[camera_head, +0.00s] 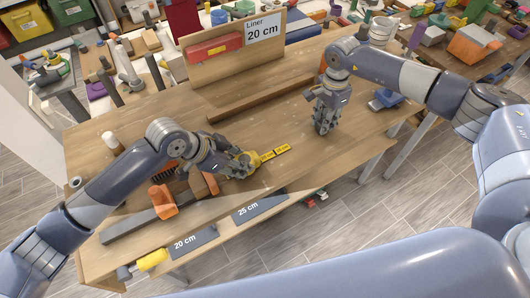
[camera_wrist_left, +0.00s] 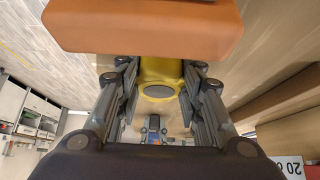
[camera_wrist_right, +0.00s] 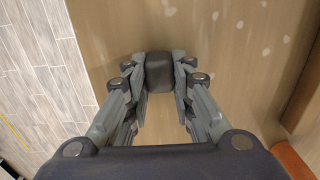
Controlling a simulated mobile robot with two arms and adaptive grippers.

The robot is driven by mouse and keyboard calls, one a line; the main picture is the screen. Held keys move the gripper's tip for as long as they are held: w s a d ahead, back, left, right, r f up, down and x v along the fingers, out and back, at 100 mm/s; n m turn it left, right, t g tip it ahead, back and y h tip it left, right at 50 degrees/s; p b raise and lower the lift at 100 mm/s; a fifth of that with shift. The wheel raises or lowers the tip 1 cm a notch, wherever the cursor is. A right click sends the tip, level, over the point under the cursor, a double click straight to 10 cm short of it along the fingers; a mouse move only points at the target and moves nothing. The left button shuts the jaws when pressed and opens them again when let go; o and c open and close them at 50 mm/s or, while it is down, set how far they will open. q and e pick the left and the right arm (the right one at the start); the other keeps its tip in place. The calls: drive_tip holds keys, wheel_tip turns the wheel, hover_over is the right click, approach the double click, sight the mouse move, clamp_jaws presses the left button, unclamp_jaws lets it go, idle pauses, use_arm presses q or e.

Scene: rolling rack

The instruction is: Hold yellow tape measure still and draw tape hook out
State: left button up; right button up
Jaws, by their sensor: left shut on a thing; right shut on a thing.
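The yellow tape measure (camera_head: 246,161) is at the tip of my left gripper (camera_head: 238,168) on the wooden bench; the left wrist view shows its yellow body (camera_wrist_left: 161,70) between the fingers. My left gripper is shut on it. A short yellow strip with dark marks (camera_head: 272,153) extends from it to the right. My right gripper (camera_head: 323,128) is to the right of the strip's end, with a visible gap. In the right wrist view it is shut on a dark grey block (camera_wrist_right: 159,72); I cannot tell whether this is the tape hook.
A sign reading "Liner 20 cm" (camera_head: 264,29) stands behind, near a red toolbox (camera_head: 214,49). A long wooden strip (camera_head: 262,99) lies across the bench. Front-edge labels read "20 cm" (camera_head: 186,243) and "25 cm" (camera_head: 250,210). Orange tools (camera_head: 162,199) lie near my left arm; a blue tool (camera_head: 386,98) lies right.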

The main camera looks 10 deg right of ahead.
drive_tip(key=o, duration=1.1)
drive_tip(key=shift+c, duration=0.2)
wheel_tip(320, 180, up, 12)
